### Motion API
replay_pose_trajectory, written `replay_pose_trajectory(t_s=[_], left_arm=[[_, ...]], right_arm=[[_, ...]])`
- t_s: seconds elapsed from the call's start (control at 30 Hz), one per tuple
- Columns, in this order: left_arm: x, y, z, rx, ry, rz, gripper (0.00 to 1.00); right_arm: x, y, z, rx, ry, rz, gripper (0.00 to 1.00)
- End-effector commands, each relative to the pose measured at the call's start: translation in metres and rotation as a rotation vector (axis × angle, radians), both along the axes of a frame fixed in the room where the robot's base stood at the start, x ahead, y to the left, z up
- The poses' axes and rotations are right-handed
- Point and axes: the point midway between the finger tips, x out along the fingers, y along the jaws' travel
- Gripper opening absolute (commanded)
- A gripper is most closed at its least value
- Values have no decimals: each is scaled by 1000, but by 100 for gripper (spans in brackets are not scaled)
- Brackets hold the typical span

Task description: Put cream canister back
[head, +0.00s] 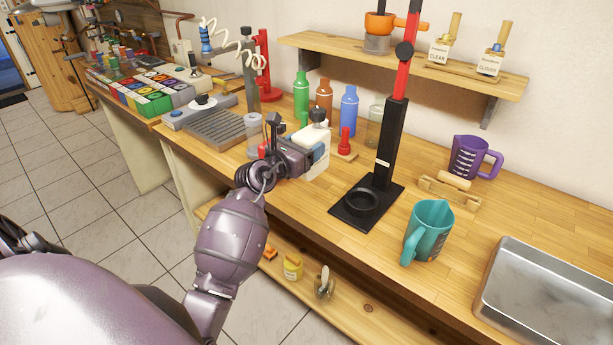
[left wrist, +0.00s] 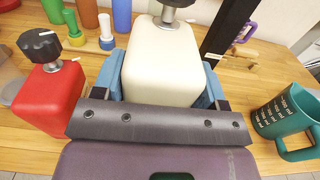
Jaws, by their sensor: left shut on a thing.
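The cream canister (head: 315,137), a squarish cream-white block with a dark knob on top, is in my left gripper (head: 308,152) near the front of the wooden bench. In the left wrist view the canister (left wrist: 163,62) stands upright between the blue pads of the left gripper (left wrist: 165,88), one on each side. The gripper is shut on it. I cannot tell whether its base touches the bench. A red canister (left wrist: 48,98) with a black knob stands left of it in the left wrist view; the gripper mostly hides it in the head view. My right gripper is not in view.
A black-and-red stand (head: 380,185) rises right of the gripper. Beyond it are a teal jug (head: 430,230), a purple jug (head: 470,157) and a metal tray (head: 560,290). Bottles (head: 348,110) line the back. A slatted grey rack (head: 215,128) is to the left.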

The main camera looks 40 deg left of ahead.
Motion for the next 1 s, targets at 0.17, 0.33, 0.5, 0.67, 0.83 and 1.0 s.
replay_pose_trajectory(t_s=[0.17, 0.33, 0.5, 0.67, 0.83, 1.0], left_arm=[[0, 0, -21, 1, -3, -1, 26], [0, 0, -31, 1, -2, -1, 26], [0, 0, -60, 0, 0, 0, 26], [0, 0, -79, 2, -1, -1, 26], [0, 0, -81, 1, -4, -1, 26], [0, 0, -80, 1, -5, -1, 26]], right_arm=[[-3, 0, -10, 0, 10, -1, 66], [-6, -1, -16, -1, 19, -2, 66], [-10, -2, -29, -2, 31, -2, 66], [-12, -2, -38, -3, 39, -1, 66], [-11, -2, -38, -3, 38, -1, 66], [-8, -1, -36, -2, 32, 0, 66]])
